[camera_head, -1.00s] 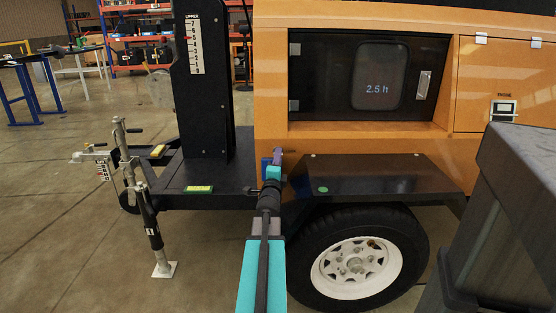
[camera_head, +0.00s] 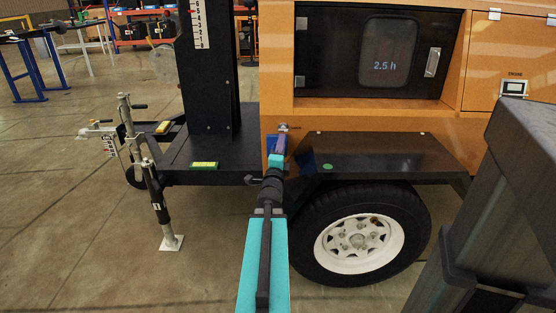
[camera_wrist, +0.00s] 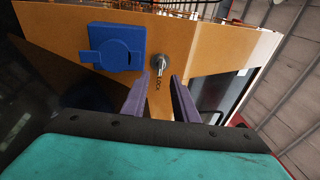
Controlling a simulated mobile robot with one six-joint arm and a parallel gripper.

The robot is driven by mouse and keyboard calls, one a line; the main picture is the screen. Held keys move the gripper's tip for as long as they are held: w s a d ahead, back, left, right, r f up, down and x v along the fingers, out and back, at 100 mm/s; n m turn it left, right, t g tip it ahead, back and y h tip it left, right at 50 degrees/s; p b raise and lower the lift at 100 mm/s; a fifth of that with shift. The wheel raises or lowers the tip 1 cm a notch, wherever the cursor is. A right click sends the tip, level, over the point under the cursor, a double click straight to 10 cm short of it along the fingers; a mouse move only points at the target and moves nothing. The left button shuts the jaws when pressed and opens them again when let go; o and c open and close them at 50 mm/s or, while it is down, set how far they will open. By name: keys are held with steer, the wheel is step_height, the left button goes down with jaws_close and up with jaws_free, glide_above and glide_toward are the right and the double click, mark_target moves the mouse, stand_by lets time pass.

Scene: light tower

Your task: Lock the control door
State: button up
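The control door (camera_head: 340,50) is a dark panel in the orange trailer body, with a window reading "2.5 h" and a silver handle (camera_head: 432,62) on its right. It looks closed. My gripper (camera_wrist: 160,80) has two purple fingers, apart and empty, pointing at the knob, with the knob just beyond the fingertips.
A blue socket cover (camera_wrist: 113,46) is left of the knob. A black fender (camera_head: 385,153) and wheel (camera_head: 360,238) lie right of my arm. The black mast (camera_head: 208,80) and jack (camera_head: 158,205) stand left. Open floor lies at lower left.

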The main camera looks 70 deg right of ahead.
steer(key=p+v, duration=0.2)
steer(key=p, duration=0.2)
steer(key=shift+s+a+p, duration=0.1)
steer(key=shift+a+p, duration=0.2)
steer(key=shift+p, duration=0.1)
steer(key=p, duration=0.3)
steer(key=shift+a, duration=0.3)
steer(key=p+v, duration=0.2)
steer(key=p, duration=0.4)
steer(key=shift+p+v, duration=1.2)
steer(key=shift+v, duration=0.2)
steer(key=shift+f, duration=0.1)
